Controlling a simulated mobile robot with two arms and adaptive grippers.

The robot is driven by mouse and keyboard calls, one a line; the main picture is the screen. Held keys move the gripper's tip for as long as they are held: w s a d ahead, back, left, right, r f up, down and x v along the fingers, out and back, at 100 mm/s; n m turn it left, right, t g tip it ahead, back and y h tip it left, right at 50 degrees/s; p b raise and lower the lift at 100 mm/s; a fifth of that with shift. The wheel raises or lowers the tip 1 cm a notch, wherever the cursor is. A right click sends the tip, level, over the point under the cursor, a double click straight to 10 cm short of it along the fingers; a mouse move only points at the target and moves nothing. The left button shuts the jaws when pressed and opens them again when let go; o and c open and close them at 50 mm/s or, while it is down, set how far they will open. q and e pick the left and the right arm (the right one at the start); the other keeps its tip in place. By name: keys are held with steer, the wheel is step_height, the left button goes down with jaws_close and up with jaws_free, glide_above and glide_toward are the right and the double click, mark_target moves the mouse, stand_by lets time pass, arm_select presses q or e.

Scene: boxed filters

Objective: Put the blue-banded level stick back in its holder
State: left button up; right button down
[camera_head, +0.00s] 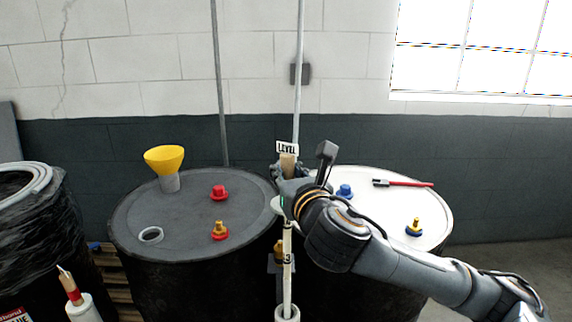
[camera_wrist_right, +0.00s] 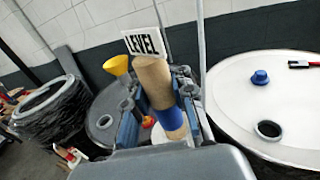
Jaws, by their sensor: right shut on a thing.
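The level stick is a wooden stick with a blue band; its tan top end (camera_wrist_right: 153,80) and blue band (camera_wrist_right: 170,120) show in the right wrist view. My right gripper (camera_wrist_right: 155,110) is shut on it near the top. In the head view, the right gripper (camera_head: 287,172) is between the two drums, and a pale marked shaft (camera_head: 288,255) runs nearly upright below it. The shaft's lower end lines up with the mouth of a white tube holder (camera_head: 288,315) at the bottom edge; I cannot tell whether it is inside. My left gripper is not in view.
A dark drum (camera_head: 190,238) bears a yellow funnel (camera_head: 164,158) and red caps. A white-topped drum (camera_head: 395,205) bears a blue cap and a red-handled tool (camera_head: 405,183). A LEVEL sign (camera_head: 287,148) stands behind the gripper. A red-banded stick (camera_head: 73,290) stands at left.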

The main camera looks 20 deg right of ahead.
steer(key=shift+f+b, duration=0.65)
steer(key=shift+f, duration=0.75)
steer(key=b, duration=0.4)
glide_above(288, 277)
steer(key=w, duration=0.2)
step_height(288, 277, down, 8)
steer(key=shift+f+b, duration=0.15)
steer(key=shift+b, duration=0.15)
steer(key=shift+f+b, duration=2.1)
steer(key=shift+f, duration=1.8)
steer(key=shift+f+b, duration=2.25)
steer(key=shift+f, duration=1.85)
